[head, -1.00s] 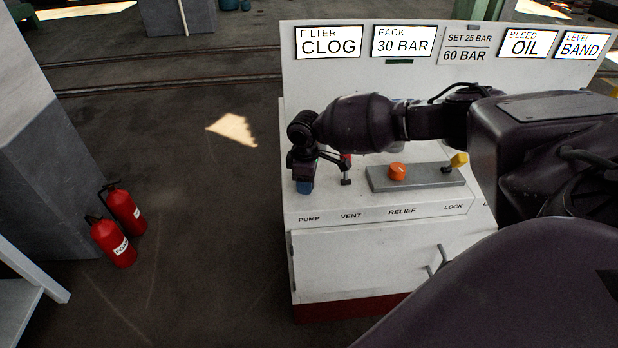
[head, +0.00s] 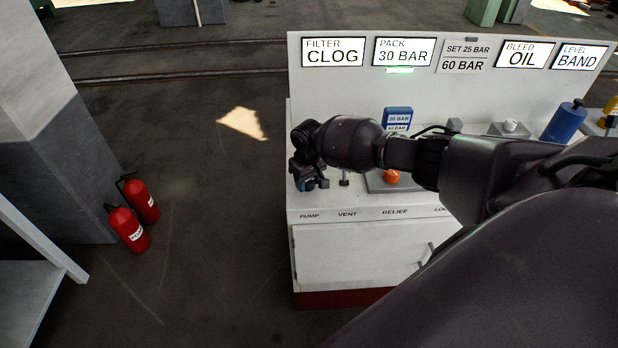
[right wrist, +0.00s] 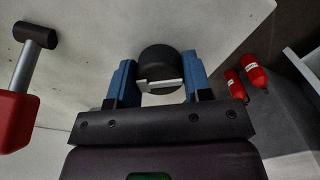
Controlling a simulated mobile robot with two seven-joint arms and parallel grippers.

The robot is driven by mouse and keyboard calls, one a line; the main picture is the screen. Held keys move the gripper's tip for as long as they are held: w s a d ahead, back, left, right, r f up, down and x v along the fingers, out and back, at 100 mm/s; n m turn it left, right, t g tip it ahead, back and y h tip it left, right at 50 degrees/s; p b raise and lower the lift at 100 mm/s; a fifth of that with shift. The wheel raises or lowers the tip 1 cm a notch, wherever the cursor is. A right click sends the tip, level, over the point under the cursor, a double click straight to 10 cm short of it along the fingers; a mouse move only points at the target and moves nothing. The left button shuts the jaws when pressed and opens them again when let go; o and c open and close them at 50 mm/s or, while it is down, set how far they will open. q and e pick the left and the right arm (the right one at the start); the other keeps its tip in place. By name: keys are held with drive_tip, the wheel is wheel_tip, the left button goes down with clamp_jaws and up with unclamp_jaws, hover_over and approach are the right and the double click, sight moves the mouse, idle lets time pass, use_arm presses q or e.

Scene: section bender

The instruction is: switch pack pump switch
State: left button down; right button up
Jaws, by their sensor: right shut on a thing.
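The pump switch (right wrist: 160,68) is a round black knob with a pale bar across it, seen in the right wrist view. My right gripper (right wrist: 160,88) has its blue fingers on either side of the knob and is shut on it. In the head view my right gripper (head: 310,183) is over the PUMP label (head: 309,217) at the console's left end, and hides the switch there. The PACK 30 BAR sign (head: 403,51) has a brightly lit green strip (head: 399,70) under it. My left gripper is not in view.
The vent control (head: 345,180) stands just right of the gripper; the wrist view shows a red-handled lever (right wrist: 15,118) beside it. An orange knob (head: 391,177) is farther right. Two red extinguishers (head: 129,230) stand on the floor at left. Open floor lies left of the console (head: 350,265).

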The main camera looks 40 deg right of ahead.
sight(308, 180)
drive_tip(key=shift+m, duration=0.3)
drive_tip(key=o, duration=0.9)
drive_tip(key=shift+r, duration=0.3)
wheel_tip(308, 180, up, 10)
drive_tip(key=shift+r+p, duration=0.1)
drive_tip(key=shift+p, duration=0.9)
